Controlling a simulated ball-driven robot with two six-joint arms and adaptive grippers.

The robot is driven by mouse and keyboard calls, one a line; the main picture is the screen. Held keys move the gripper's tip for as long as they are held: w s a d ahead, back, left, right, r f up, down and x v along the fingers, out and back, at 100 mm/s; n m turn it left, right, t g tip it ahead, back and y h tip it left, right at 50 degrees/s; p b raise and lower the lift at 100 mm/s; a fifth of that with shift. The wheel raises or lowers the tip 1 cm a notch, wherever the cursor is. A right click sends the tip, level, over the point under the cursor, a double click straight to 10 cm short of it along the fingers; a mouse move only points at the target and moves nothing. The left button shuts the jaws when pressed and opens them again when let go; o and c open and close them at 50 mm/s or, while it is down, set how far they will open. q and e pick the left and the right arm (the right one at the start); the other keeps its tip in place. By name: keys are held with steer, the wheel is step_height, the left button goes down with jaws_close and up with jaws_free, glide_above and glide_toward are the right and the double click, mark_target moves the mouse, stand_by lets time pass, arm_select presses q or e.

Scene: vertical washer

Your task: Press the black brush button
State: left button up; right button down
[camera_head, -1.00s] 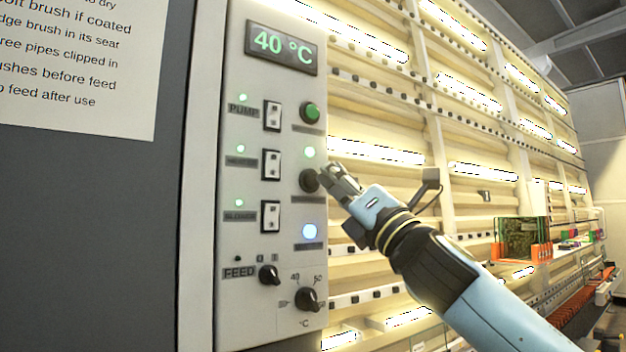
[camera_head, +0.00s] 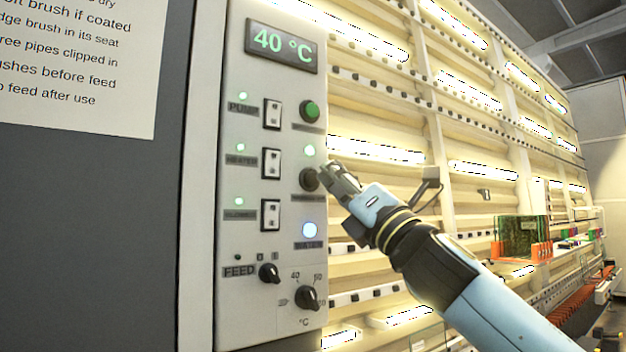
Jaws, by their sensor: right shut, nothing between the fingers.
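The black button (camera_head: 308,179) is on the grey control panel (camera_head: 236,316), below a lit green lamp (camera_head: 309,151) and above a label too blurred to read fully. My right gripper (camera_head: 324,174) is shut and empty. Its fingertips are at the right edge of the black button and overlap it slightly in the picture; I cannot tell whether they touch it. My left gripper is out of view.
A green button (camera_head: 309,111) sits above, and a lit blue-white lamp (camera_head: 310,230) below. Rocker switches, a feed knob (camera_head: 269,273) and a temperature knob (camera_head: 307,298) are also on the panel. The display (camera_head: 281,45) reads 40 °C. A lit rack (camera_head: 450,130) stands to the right.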

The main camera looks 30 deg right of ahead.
steer(key=shift+w+p, duration=0.3)
steer(key=shift+w, duration=0.1)
steer(key=shift+w, duration=0.4)
stand_by(0.7)
steer(key=shift+s, duration=0.8)
steer(key=shift+s+d+b, duration=0.15)
steer(key=shift+s+b, duration=2.15)
steer(key=shift+s, duration=0.2)
